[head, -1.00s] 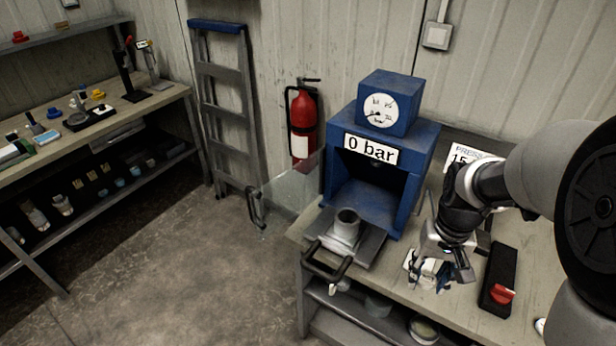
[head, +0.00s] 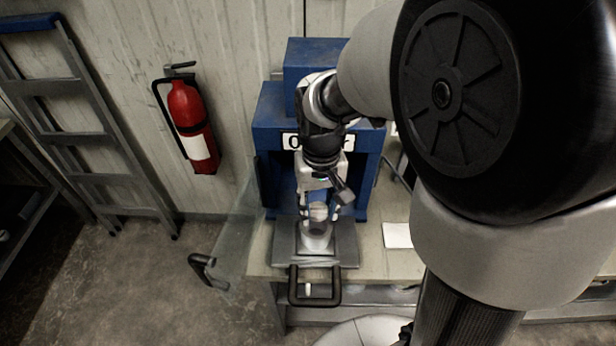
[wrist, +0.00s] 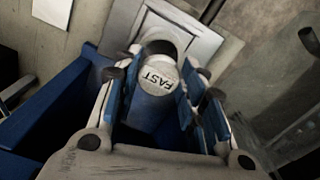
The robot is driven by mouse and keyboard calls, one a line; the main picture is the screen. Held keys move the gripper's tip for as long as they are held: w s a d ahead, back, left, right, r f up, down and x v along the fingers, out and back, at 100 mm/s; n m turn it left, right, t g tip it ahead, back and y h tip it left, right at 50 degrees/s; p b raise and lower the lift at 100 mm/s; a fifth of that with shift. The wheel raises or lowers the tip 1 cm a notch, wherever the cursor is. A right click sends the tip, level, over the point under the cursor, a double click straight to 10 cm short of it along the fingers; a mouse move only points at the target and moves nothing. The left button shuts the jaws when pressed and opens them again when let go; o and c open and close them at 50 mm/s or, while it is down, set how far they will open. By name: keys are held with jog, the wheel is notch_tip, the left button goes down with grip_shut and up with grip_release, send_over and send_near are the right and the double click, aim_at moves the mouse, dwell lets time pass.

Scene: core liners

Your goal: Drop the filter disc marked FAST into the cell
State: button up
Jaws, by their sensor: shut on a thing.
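My gripper (wrist: 160,79) is shut on the filter disc marked FAST (wrist: 159,80), whose round white face shows between the blue-padded fingers in the wrist view. In the head view my gripper (head: 319,207) points down with the disc (head: 318,212) between its fingertips, just above the cell (head: 317,240). The cell is a grey cup on a square plate; its rim and dark opening also show beyond the disc in the wrist view (wrist: 161,46). The disc partly hides the opening, and I cannot tell how exactly the two line up.
The blue press (head: 272,140) stands close behind; my arm partly hides its display. The cell's tray has a black handle (head: 315,303) in front. A clear door with a dark handle (head: 203,269) swings out at left. A white card (head: 397,235) lies right on the bench.

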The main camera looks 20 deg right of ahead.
aim_at(318, 211)
jog(key=shift+f+b, duration=1.95)
jog(key=shift+f, duration=0.5)
jog(key=o, duration=1)
jog(key=shift+c, duration=0.2)
jog(key=shift+r, duration=0.15)
notch_tip(318, 211, up, 11)
jog(key=shift+w, duration=0.1)
jog(key=shift+r, duration=0.4)
